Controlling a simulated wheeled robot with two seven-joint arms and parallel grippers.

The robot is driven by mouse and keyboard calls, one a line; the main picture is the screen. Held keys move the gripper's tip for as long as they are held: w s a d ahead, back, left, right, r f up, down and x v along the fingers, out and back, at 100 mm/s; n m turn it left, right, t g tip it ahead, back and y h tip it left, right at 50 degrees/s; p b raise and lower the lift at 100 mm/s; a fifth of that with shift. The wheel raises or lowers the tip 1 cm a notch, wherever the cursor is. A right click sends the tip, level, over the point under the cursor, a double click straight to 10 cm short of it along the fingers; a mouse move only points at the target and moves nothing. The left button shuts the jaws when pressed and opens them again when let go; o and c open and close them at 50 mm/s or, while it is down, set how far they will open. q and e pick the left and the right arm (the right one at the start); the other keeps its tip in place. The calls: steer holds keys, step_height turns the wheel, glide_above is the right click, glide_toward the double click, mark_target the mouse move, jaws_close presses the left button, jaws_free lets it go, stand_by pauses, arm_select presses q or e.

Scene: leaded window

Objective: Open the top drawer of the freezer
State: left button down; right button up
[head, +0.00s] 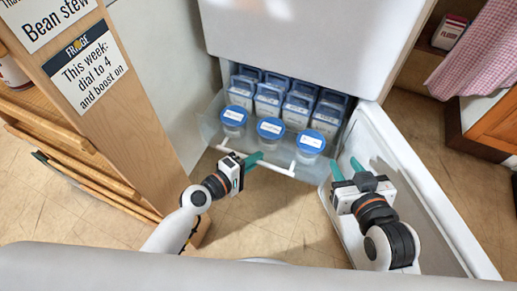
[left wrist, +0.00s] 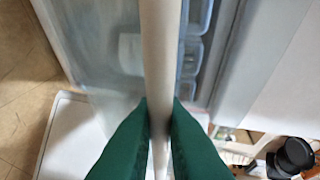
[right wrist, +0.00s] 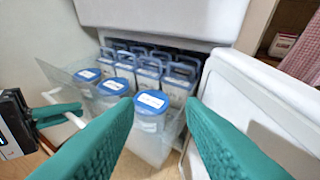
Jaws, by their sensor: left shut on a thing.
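A clear drawer (head: 209,122) sticks out of the open freezer, holding blue-lidded tubs (head: 271,127) in front and several blue-and-white boxes (head: 270,97) behind. A pale bar handle (head: 283,169) runs along its front; it also stands upright in the left wrist view (left wrist: 160,50). My left gripper (head: 253,161) is shut on this handle, with green fingers on both sides of it. My right gripper (head: 347,167) is open and empty, right of the drawer and in front of the freezer door (head: 405,165). The right wrist view shows the drawer between its spread fingers.
The white freezer door stands swung open at the right, close to my right arm. A wooden shelf unit with signs (head: 85,67) stands at the left. A wooden cabinet with a pink checked cloth (head: 480,50) is at the far right. Tiled floor (head: 265,220) is clear below the drawer.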

arm_select(q)
steer(key=shift+s+a, duration=0.15)
steer(key=shift+s, duration=0.3)
arm_select(e)
steer(key=shift+f, duration=0.1)
arm_select(q)
steer(key=c, duration=1.5)
jaws_free()
